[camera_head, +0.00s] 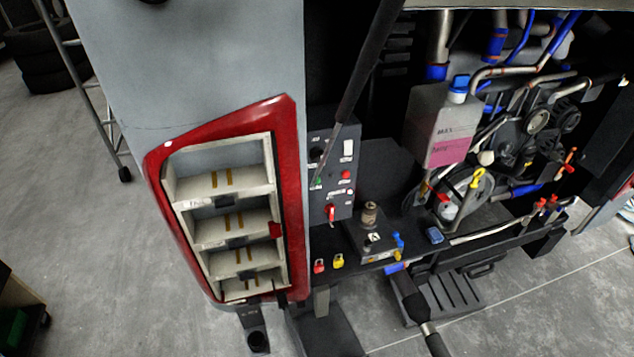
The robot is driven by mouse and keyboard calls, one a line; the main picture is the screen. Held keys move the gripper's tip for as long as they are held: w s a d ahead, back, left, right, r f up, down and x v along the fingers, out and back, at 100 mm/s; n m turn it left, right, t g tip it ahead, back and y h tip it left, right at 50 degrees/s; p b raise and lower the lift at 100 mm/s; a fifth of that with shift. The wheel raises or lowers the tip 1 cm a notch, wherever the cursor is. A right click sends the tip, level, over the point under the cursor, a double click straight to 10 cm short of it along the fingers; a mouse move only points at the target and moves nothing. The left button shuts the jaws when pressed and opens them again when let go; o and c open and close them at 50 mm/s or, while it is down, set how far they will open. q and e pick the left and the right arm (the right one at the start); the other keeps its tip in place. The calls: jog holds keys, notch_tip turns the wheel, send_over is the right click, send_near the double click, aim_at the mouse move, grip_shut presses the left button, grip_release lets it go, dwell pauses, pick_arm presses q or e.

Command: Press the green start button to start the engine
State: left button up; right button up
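The green start button (317,182) is a small green spot on the left side of a dark control panel (341,197). The panel stands just right of the red-framed light housing. A red button (346,174) is to the right of the green one, and a red rotary handle (331,213) is below them. A black knob (316,155) and a white plate (348,148) are higher on the panel. The lower end of a black strut passes close to the knob. Neither of my grippers is in view, and nothing touches the green button.
The red-framed housing (291,180) borders the panel on the left. A black strut (368,62) slants above the panel. A ledge below holds red (320,266) and yellow (338,261) padlocks. A coolant tank (440,125) and engine parts are right. Open floor (90,230) lies left.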

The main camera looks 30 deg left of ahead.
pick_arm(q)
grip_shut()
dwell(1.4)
